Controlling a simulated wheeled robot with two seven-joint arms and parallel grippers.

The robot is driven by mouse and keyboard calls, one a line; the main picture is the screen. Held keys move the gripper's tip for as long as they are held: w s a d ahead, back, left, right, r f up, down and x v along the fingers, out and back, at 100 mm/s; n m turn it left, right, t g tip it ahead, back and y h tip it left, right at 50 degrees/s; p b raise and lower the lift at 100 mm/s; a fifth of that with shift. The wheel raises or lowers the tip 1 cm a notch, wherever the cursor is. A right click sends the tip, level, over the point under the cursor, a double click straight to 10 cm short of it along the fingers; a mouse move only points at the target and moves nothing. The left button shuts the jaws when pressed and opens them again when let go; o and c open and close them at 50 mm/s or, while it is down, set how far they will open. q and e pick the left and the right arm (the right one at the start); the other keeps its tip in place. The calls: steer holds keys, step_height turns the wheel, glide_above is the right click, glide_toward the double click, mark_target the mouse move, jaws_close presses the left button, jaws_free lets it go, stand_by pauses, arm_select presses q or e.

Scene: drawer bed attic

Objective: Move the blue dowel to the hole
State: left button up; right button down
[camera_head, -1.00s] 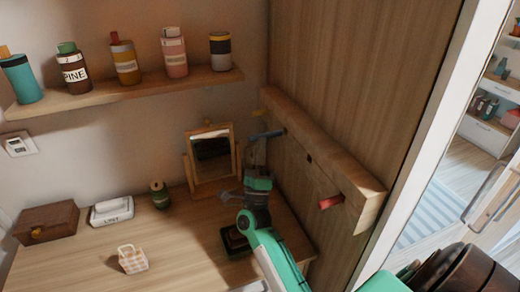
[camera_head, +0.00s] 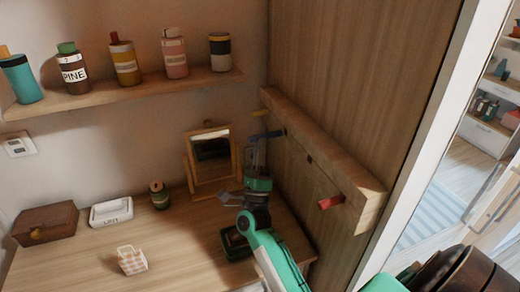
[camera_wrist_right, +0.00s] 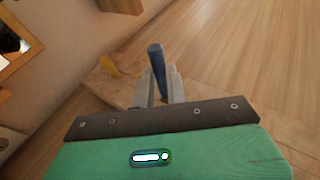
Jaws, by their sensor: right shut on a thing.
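The blue dowel (camera_head: 266,135) is held at the wooden peg rail (camera_head: 340,175) on the side wall. My right gripper (camera_head: 257,150) is shut on it. In the right wrist view the blue dowel (camera_wrist_right: 157,70) stands out between the fingertips (camera_wrist_right: 160,95), with its lower part hidden by them. In the head view the dowel's right end is close to a dark hole (camera_head: 285,131) in the rail; I cannot tell whether it touches the rail. Another small dark hole (camera_head: 309,160) lies farther along the rail. My left gripper is not in view.
A yellow dowel (camera_head: 261,113) and a red dowel (camera_head: 331,202) stick out from the rail on either side. A framed mirror (camera_head: 209,160) stands on the desk just left of my right gripper. A shelf (camera_head: 130,93) with several bottles is above.

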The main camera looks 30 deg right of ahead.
arm_select(q)
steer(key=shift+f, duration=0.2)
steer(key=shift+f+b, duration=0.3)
steer(key=shift+b, duration=0.2)
arm_select(e)
steer(key=shift+s+d, duration=0.2)
steer(key=shift+d, duration=0.7)
steer(key=shift+s+d, duration=0.25)
steer(key=shift+d, duration=0.65)
steer(key=shift+s+d, duration=0.2)
steer(key=shift+d, duration=0.7)
steer(key=c, duration=1.3)
jaws_free()
steer(key=shift+f, duration=0.1)
arm_select(q)
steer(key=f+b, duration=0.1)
steer(key=b, duration=0.1)
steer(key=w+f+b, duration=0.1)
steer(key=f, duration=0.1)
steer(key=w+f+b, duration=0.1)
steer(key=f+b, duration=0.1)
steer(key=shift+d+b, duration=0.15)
steer(key=shift+b, duration=0.2)
arm_select(e)
steer(key=v, duration=1.3)
steer(key=shift+s+a+f, duration=0.15)
steer(key=shift+s+f, duration=0.05)
steer(key=shift+f, duration=0.05)
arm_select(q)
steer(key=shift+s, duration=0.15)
